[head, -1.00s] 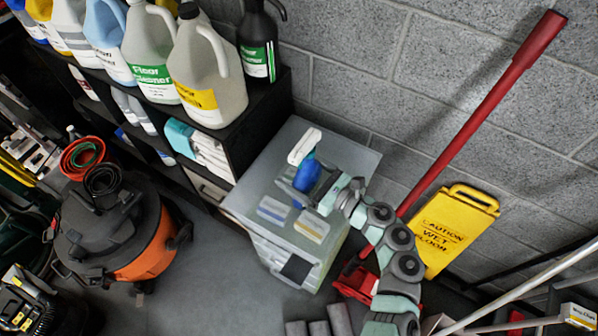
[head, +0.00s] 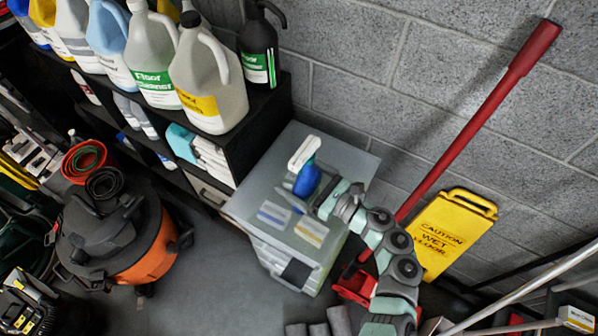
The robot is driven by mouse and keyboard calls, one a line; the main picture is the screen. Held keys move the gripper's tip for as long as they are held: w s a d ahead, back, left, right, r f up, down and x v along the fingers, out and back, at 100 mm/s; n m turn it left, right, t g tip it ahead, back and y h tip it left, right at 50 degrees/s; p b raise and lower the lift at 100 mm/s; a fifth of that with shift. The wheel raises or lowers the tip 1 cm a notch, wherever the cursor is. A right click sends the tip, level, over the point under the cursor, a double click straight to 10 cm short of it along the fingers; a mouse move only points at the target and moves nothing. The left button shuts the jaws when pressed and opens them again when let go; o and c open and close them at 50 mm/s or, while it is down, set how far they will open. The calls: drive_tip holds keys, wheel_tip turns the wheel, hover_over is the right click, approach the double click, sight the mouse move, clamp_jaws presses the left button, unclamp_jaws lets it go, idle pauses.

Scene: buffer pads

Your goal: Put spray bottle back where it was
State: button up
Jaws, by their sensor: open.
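The spray bottle (head: 307,180), with a blue body and white trigger head, stands upright on the top of the grey drawer cabinet (head: 345,160), towards its middle. My gripper (head: 306,192) is open at the bottle's lower body, reaching in from the right. The bottle hides part of the fingers, and I cannot tell whether they touch it. A blue-striped pad (head: 274,214) and a yellow-striped pad (head: 311,231) lie on the cabinet top in front of the bottle.
A black shelf (head: 262,118) with several large jugs and a dark pump bottle (head: 258,50) stands at the left. A red pole (head: 470,130) and a yellow caution sign (head: 452,234) lean on the wall at the right. The cabinet's back corner is clear.

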sight(316, 189)
drive_tip(key=v, duration=0.6)
drive_tip(key=b+v, duration=0.1)
drive_tip(key=v, duration=0.3)
drive_tip(key=shift+f, duration=0.4)
drive_tip(key=shift+s+d, duration=0.2)
drive_tip(key=shift+d, duration=0.1)
drive_tip(key=shift+c, duration=1.3)
drive_tip(key=c, duration=0.9)
